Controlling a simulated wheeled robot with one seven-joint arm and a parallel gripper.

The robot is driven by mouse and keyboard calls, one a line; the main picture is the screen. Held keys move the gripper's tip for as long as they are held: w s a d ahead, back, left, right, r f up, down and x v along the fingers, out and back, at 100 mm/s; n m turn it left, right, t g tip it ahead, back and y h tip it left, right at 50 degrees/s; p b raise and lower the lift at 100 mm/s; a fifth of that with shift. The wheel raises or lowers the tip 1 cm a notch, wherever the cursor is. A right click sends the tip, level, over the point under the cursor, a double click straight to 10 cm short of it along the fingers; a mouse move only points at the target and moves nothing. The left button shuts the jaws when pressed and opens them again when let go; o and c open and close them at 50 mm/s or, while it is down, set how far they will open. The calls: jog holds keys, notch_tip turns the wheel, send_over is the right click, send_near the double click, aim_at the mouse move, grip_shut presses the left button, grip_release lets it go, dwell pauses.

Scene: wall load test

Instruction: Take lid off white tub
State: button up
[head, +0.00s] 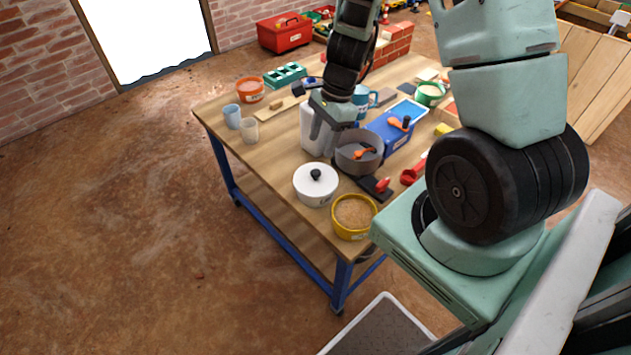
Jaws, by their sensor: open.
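The white tub (315,194) stands upright near the front edge of the wooden workbench. Its white lid (316,178) with a round black knob (316,174) sits on top of it. My gripper (325,142) is open and points down above the bench, behind the tub and apart from it in the picture. No object shows between its fingers. A white block-like container (309,128) stands partly hidden behind my gripper.
A grey pot (358,158) holding an orange-handled tool is close right of my gripper. A yellow tub of tan grain (353,215) stands right of the white tub. The workbench (275,165) is bare left of the white tub.

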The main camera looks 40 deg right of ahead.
aim_at(316, 172)
jog(key=x, duration=0.3)
jog(key=shift+f+b, duration=0.3)
jog(key=shift+b, duration=0.05)
jog(key=shift+s+d+b+x, duration=0.15)
jog(key=shift+b+x, duration=0.25)
jog(key=shift+x, duration=0.95)
jog(key=shift+s+d+b+x, duration=0.15)
jog(key=shift+b+x, duration=0.25)
jog(key=shift+x, duration=0.95)
jog(key=shift+w+f, duration=0.1)
jog(key=c, duration=1)
